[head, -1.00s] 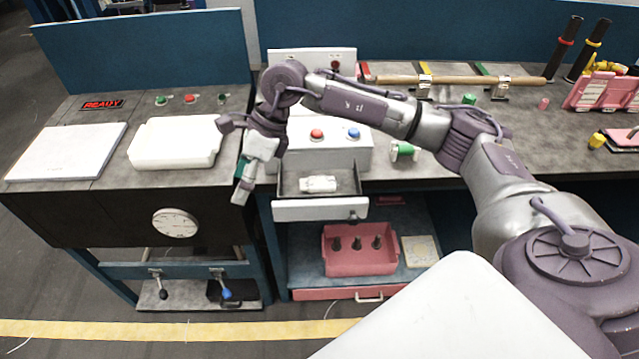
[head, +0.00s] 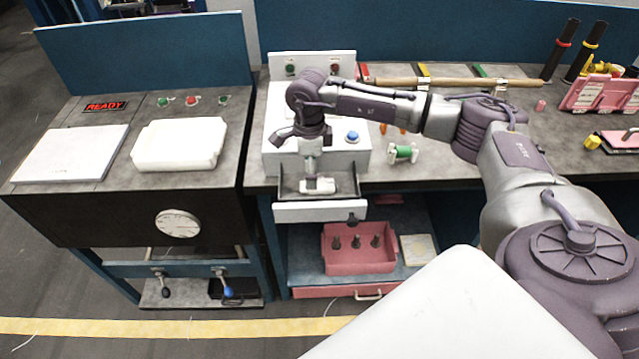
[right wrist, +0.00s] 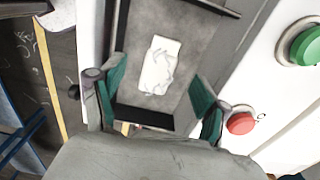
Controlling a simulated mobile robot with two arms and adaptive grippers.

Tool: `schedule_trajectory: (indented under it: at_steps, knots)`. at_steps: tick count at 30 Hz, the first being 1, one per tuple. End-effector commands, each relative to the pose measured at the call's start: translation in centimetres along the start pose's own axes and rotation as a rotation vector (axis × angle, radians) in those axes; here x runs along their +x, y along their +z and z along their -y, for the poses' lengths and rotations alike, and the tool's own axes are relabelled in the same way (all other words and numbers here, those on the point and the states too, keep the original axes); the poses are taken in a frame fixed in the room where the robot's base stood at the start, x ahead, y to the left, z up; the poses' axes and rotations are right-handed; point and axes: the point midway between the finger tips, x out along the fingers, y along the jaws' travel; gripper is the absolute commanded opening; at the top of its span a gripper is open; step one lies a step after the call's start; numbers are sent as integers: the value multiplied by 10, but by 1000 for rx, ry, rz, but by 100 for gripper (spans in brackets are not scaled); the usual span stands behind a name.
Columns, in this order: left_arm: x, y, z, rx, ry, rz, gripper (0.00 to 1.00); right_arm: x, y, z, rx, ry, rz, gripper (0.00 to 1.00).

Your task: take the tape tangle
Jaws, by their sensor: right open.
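The tape tangle (head: 318,187) is a small white crumpled bundle lying in the open drawer (head: 321,211) of the white control box. In the right wrist view the tangle (right wrist: 160,65) lies on the drawer's grey floor. My right gripper (head: 313,172) points down over the drawer and partly covers the tangle's back in the head view. Its green-padded fingers (right wrist: 158,90) are open and spread to either side of the tangle in the right wrist view, nothing held between them. My left gripper is not in view.
The drawer walls stand close around my right gripper. The box top carries a blue button (head: 352,137), and a red button (right wrist: 240,123) lies beside my right finger in the wrist view. A green spool (head: 403,151) is right of the box. A pink bin (head: 359,249) stands below.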

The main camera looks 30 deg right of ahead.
Motion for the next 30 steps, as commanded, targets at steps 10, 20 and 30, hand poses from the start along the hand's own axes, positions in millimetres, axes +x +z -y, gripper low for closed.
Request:
schedule_trajectory:
  at_steps: [10,20,30]
  knots:
    - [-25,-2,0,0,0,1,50,43,-10,2,0,2,-1,75]
    - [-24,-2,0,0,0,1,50,47,-10,2,0,0,0,65]
    - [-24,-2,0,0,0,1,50,47,-10,3,0,0,0,21]
